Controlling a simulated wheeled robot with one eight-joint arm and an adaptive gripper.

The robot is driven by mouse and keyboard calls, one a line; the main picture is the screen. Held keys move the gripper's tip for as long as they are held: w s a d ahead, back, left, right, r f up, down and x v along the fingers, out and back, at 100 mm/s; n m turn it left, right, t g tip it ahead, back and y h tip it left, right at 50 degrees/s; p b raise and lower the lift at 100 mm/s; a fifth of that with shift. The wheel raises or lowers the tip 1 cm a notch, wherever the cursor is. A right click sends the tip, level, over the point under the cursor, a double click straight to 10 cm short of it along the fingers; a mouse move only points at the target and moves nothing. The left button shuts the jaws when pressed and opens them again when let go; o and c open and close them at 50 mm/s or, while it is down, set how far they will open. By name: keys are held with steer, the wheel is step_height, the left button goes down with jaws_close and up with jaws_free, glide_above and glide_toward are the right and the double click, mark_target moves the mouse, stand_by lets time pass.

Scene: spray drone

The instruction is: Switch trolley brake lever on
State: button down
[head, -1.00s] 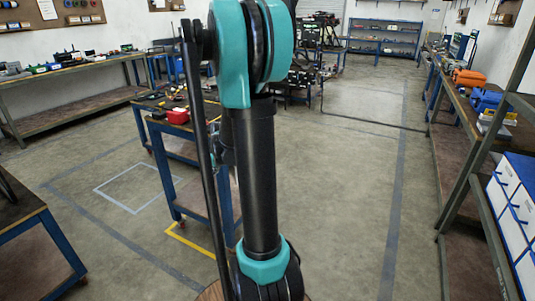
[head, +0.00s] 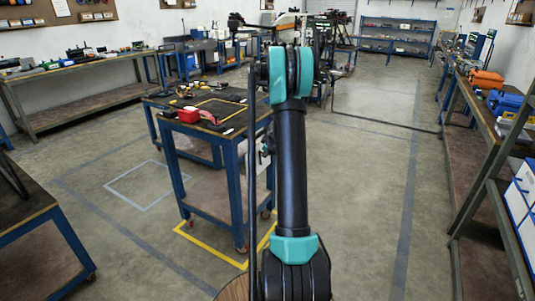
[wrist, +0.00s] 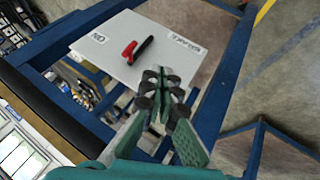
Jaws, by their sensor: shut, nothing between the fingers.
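The blue-framed trolley (head: 238,195) stands left of my arm in the head view, with tools on its dark top. In the wrist view a light grey panel (wrist: 125,25) is fixed to the blue frame (wrist: 205,100). It carries the brake lever (wrist: 139,49), which is red at one end and black along the rest. An "ON" label (wrist: 99,38) is left of the lever; another label, hard to read, is to its right. My gripper (wrist: 160,82) is shut and empty, just below the lever in the picture and seemingly apart from it. My arm partly hides the trolley's right side in the head view.
A workbench (head: 70,73) runs along the left wall, and another bench (head: 470,120) stands at the right. A table corner (head: 35,215) is at the lower left. Open floor (head: 360,190) lies right of my arm.

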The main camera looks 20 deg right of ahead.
steer(key=w+d+f, duration=0.2)
steer(key=w+f, duration=0.2)
steer(key=w, duration=0.3)
steer(key=shift+d+f, duration=0.3)
steer(key=shift+f, duration=0.05)
steer(key=shift+w+d+r, duration=0.15)
steer(key=shift+w+d, duration=0.05)
steer(key=shift+d, duration=0.1)
steer(key=shift+w+d+y, duration=0.1)
steer(key=shift+y, duration=0.2)
steer(key=w+d+f+m+g+y, duration=0.1)
steer(key=w+d+f+g+y, duration=0.1)
steer(key=w+d+g+y, duration=0.2)
steer(key=shift+w+d+m, duration=0.4)
steer(key=shift+w+d, duration=0.65)
steer(key=shift+d, duration=0.85)
